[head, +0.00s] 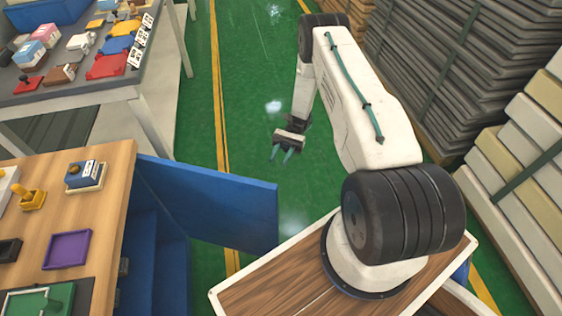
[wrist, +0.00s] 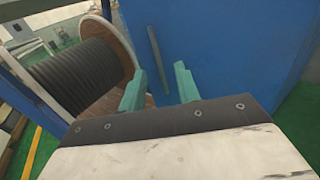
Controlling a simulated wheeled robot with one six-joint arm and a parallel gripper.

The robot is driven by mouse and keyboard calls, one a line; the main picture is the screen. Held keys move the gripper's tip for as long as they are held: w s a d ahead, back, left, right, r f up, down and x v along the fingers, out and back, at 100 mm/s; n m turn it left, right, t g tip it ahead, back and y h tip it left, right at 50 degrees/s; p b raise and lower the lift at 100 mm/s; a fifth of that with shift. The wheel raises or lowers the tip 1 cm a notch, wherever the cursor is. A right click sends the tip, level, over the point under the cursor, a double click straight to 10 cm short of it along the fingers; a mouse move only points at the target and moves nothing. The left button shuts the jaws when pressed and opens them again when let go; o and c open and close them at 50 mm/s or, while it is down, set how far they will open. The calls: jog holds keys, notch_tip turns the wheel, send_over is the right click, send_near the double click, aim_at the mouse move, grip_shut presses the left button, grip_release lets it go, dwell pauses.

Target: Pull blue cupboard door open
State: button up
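The blue cupboard door (head: 215,202) stands swung out from the cupboard (head: 165,245) under the wooden worktop, and blue inner surfaces show behind it. My gripper (head: 282,152) is beyond the door's free edge, to its upper right in the head view, apart from it. In the wrist view my gripper (wrist: 157,76) has its two teal fingers spread with nothing between them. A blue panel (wrist: 225,45), apparently the door, fills the space ahead, with a slim grey bar handle (wrist: 157,52) on it. The handle is hidden in the head view.
The wooden worktop (head: 105,180) carries trays and stamps. A second table (head: 150,105) holds more small items. Stacked grey slabs (head: 430,60) and pale slabs (head: 520,165) line the right. Green floor (head: 245,100) is clear between. A cable reel (wrist: 85,70) stands left in the wrist view.

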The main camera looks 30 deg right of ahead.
jog(key=shift+w+d, duration=0.4)
jog(key=shift+w, duration=0.3)
jog(key=shift+w+d, duration=0.35)
jog(key=shift+w, duration=0.35)
